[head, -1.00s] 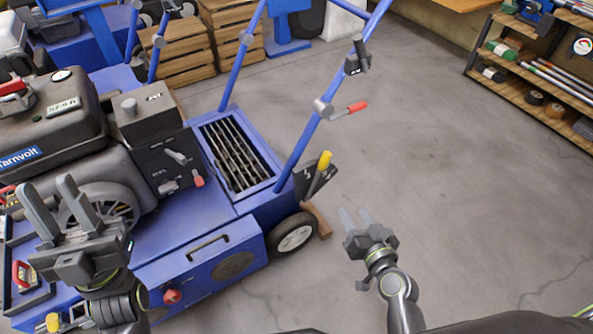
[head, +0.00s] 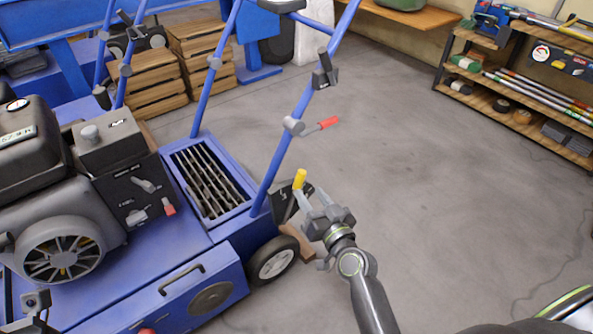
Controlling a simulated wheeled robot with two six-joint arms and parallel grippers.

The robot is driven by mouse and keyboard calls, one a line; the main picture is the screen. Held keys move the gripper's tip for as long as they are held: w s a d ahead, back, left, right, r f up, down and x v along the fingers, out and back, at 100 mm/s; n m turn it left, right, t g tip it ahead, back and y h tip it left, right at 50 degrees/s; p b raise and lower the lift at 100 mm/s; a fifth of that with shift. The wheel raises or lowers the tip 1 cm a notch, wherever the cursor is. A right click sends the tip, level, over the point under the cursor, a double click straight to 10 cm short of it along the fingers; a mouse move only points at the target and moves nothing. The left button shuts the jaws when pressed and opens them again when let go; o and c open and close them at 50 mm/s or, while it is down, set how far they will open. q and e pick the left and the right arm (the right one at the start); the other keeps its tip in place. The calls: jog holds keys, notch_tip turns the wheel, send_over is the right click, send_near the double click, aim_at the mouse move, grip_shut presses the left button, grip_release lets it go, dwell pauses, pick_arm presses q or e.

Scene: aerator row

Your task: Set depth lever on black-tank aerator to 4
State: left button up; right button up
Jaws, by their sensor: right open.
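The black-tank aerator has a blue body (head: 190,255) and a black engine tank (head: 28,140) at the left. Its depth lever, with a yellow grip (head: 300,179), rises from a dark scale plate (head: 283,203) at the rear corner, above the wheel. The plate's markings are too small to read. My right gripper (head: 313,196) is open and empty, with its fingers close to the lever, just below and right of the yellow grip. I cannot tell whether they touch it. My left gripper's fingers are not in view.
Blue handlebar tubes (head: 285,150) with a red-tipped lever (head: 328,122) rise above the depth lever. A wooden chock (head: 298,242) lies by the rear wheel (head: 272,261). Wooden crates (head: 200,50) stand behind. A shelf (head: 510,115) is at the right; open floor lies between.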

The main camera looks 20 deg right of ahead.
aim_at(293, 198)
jog(key=w, duration=0.6)
jog(key=w+a, duration=0.1)
jog(key=w, duration=0.1)
jog(key=shift+w+a+p, duration=0.1)
jog(key=shift+w+p, duration=0.3)
grip_shut()
